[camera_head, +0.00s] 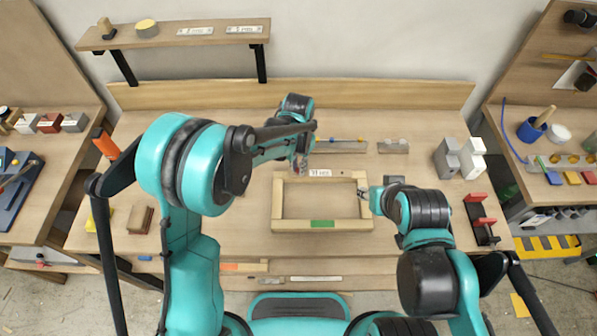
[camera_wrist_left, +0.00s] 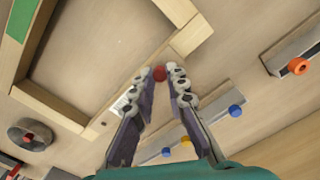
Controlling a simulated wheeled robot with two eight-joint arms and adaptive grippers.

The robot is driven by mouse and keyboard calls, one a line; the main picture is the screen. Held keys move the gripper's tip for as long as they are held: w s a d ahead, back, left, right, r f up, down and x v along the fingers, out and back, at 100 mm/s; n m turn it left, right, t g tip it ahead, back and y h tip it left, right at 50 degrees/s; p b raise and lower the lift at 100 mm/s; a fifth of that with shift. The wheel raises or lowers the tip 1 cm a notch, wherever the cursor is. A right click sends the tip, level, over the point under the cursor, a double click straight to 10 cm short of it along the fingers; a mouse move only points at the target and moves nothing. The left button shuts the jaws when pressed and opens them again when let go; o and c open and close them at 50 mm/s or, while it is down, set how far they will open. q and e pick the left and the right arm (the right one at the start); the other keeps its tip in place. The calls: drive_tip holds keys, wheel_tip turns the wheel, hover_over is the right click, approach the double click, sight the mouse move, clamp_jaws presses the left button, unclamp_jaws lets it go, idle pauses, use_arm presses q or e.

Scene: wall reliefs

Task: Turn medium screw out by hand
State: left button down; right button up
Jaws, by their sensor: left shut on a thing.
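A small red-headed piece (camera_wrist_left: 159,73), apparently the screw, shows between the fingertips of my left gripper (camera_wrist_left: 160,76) in the left wrist view. The fingers are shut on its head, beside the labelled bar of a pale wooden frame (camera_head: 278,200). Its shaft is hidden, so I cannot tell how deep it sits. In the head view my left gripper (camera_head: 301,160) is at the frame's far left corner, partly covered by my arm. My right gripper (camera_head: 364,192) is at the frame's right bar; its fingers are too small to read.
A grey rack (camera_head: 340,147) with blue and yellow heads lies behind the frame, and another rack (camera_head: 393,147) is to its right. Grey and white blocks (camera_head: 460,158) and a red-and-black holder (camera_head: 482,217) stand at the right. The frame's inside is clear.

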use_arm(q)
drive_tip(key=shift+n, duration=1.4)
drive_tip(key=shift+n+b, duration=0.3)
drive_tip(key=shift+n, duration=0.6)
drive_tip(key=n, duration=0.3)
drive_tip(key=c, duration=1.8)
unclamp_jaws()
drive_tip(key=shift+o, duration=0.2)
